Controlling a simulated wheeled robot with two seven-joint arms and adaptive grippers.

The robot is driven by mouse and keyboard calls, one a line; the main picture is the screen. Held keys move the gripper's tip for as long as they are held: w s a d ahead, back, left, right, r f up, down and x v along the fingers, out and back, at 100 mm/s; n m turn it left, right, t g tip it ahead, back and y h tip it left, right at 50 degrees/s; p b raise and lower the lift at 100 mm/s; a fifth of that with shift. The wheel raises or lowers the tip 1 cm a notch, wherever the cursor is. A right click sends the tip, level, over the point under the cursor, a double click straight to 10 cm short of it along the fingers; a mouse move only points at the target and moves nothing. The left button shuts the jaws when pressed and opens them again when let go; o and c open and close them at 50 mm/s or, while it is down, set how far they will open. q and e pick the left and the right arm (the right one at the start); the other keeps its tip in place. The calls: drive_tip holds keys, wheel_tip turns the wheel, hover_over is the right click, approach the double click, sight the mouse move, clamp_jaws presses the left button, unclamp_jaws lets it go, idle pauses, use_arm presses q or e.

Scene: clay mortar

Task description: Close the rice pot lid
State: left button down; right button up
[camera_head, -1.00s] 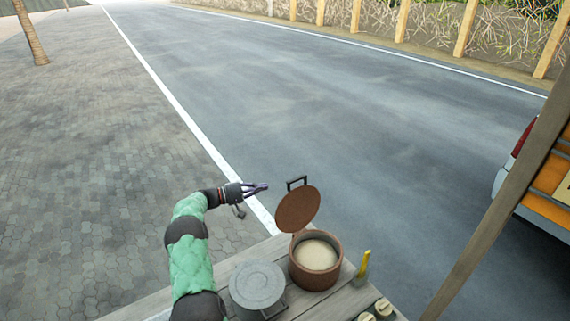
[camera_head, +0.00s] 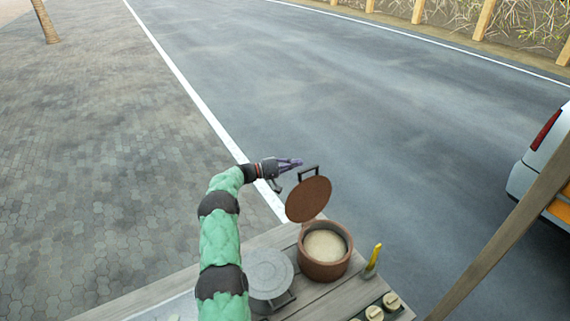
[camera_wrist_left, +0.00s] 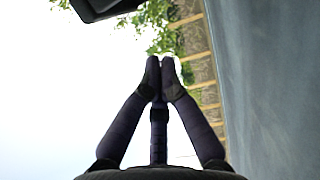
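The brown rice pot (camera_head: 323,270) stands on the wooden counter, with pale rice inside. Its round brown lid (camera_head: 308,199) is tilted up, open, at the far side of the pot. A dark handle (camera_head: 308,169) sticks out at the lid's upper edge. My left gripper (camera_head: 299,162) is just left of and beside this handle; I cannot tell whether it touches. In the left wrist view its fingertips (camera_wrist_left: 160,68) are together with nothing seen between them. A dark piece, perhaps of the handle, shows at that view's top left. My right gripper is not in view.
A grey lidded pot (camera_head: 267,272) stands left of the rice pot, close to my left forearm. A yellow-handled utensil (camera_head: 374,258) and several small pale-topped jars (camera_head: 391,301) are on the right. A slanted wooden post (camera_head: 500,245) rises at right. Beyond the counter (camera_head: 318,298) is open road.

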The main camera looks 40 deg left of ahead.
use_arm(q)
drive_tip(key=shift+s+d+r+p, duration=0.2)
drive_tip(key=shift+s+d, duration=0.1)
drive_tip(key=shift+d, duration=0.5)
drive_tip(key=shift+s+d+r+p, duration=0.1)
drive_tip(key=shift+s+d+p, duration=0.15)
drive_tip(key=shift+d, duration=0.5)
